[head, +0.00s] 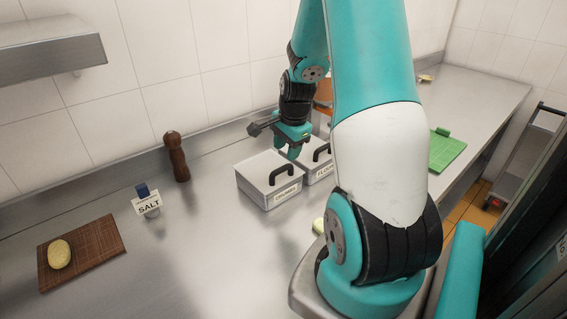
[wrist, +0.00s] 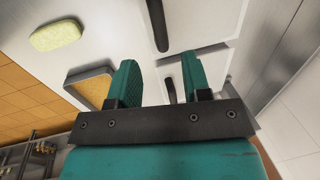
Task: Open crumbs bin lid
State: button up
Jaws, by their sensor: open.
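The crumbs bin (head: 259,178) is a pale box with a lid, a black arched handle (head: 281,172) and a label on its front. It stands on the steel counter and its lid is shut. My gripper (head: 293,154) hangs above the back of the bins, close to the gap between the crumbs bin and the flour bin. It is open, with nothing held. In the wrist view, one dark handle shows beyond the fingers (wrist: 158,75) and another shows between them, partly hidden by the gripper. I cannot tell which handle belongs to which bin there.
The flour bin (head: 320,172) stands close on the right, partly behind my arm. A salt box (head: 147,204), a brown pepper mill (head: 176,158) and a brown board (head: 82,252) with a yellowish piece are to the left.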

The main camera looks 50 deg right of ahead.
aim_at(283, 167)
jog(key=f, duration=0.3)
jog(key=w+f, duration=0.1)
jog(key=f, duration=0.2)
jog(key=shift+w+d+f+p, duration=0.1)
jog(key=shift+w+f+p, duration=0.05)
jog(key=shift+f+p, duration=0.2)
jog(key=shift+r, duration=0.1)
grip_shut()
